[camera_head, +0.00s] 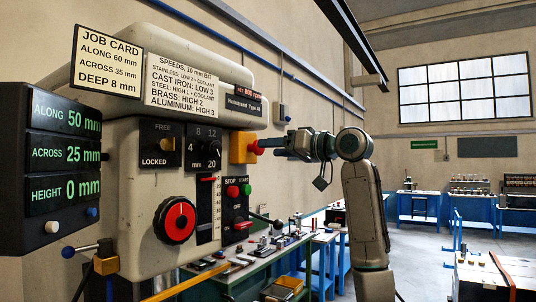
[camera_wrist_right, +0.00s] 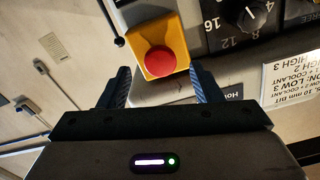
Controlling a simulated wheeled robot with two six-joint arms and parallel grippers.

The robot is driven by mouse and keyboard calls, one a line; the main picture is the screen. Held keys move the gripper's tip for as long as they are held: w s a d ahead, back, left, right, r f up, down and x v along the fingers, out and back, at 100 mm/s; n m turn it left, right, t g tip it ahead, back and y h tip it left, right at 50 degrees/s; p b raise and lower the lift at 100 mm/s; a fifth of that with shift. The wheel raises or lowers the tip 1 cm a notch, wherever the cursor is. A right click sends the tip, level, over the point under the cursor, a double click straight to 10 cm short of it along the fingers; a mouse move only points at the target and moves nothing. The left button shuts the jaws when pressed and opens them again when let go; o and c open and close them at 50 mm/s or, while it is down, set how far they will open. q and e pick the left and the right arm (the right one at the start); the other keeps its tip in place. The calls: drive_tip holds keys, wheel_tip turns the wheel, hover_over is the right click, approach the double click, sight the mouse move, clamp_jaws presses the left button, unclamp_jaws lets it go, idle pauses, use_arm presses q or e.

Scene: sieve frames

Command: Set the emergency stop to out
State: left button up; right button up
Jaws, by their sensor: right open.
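The emergency stop is a red mushroom button (camera_head: 257,147) on a yellow box (camera_head: 238,148) at the right end of the machine's front. In the right wrist view the red button (camera_wrist_right: 160,61) sits on the yellow box (camera_wrist_right: 149,25), framed between my two fingers. My right gripper (camera_head: 266,143) comes in from the right, with its fingertips at or very close to the button. It is open (camera_wrist_right: 162,72), one finger on either side of the button's outline, and I see no grip on it. Whether a finger touches the button I cannot tell. My left gripper is not in view.
The machine front carries a red-and-black dial (camera_head: 175,220), a speed knob (camera_head: 213,149), a red stop button (camera_head: 232,191) and a green start button (camera_head: 246,189). A green bench (camera_head: 245,270) with tools stands below. Open floor lies to the right.

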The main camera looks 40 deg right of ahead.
drive_tip(key=b+v, duration=0.2)
drive_tip(key=v, duration=0.6)
drive_tip(key=shift+s+b, duration=0.25)
drive_tip(key=shift+b, duration=0.15)
drive_tip(key=shift+d, duration=0.15)
